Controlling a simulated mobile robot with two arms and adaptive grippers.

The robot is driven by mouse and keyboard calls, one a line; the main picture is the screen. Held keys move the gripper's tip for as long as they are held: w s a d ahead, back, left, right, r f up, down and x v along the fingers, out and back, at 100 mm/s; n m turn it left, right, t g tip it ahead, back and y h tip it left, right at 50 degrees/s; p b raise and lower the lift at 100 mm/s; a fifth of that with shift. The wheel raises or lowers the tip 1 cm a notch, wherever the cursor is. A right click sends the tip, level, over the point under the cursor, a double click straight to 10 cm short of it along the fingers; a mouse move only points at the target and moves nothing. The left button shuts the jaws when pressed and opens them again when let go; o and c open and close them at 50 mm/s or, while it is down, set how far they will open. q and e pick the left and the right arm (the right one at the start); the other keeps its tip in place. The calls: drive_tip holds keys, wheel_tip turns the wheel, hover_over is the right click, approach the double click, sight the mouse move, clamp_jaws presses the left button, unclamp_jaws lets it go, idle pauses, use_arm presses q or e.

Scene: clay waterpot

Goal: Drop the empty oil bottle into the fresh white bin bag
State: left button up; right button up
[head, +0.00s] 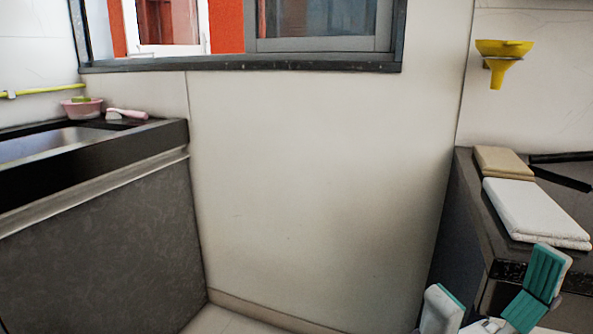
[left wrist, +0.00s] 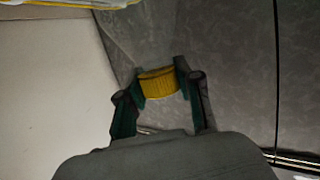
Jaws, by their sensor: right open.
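In the left wrist view, my left gripper (left wrist: 160,83) has its two teal fingers closed on the sides of a ribbed yellow cap (left wrist: 157,84). A faint, see-through shape extends beyond the cap, seemingly the oil bottle (left wrist: 137,42); its outline blends into the grey behind, and I cannot tell its fill. In the head view, my right gripper (head: 495,297) is open and empty at the lower right, beside the dark counter. My left gripper is outside the head view. I cannot clearly make out the white bin bag; a pale, yellow-edged strip (left wrist: 62,3) shows at the top left of the wrist view.
A white folded towel (head: 537,212) and a tan one (head: 503,162) lie on the right counter (head: 487,222). A yellow funnel (head: 500,60) hangs above. A sink counter (head: 95,190) stands at left with a pink bowl (head: 82,107) and a brush (head: 127,114). Bare wall lies between.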

use_arm(q)
drive_tip(key=o, duration=0.5)
drive_tip(key=shift+c, duration=0.2)
wheel_tip(320, 180, up, 10)
drive_tip(key=shift+r, duration=0.1)
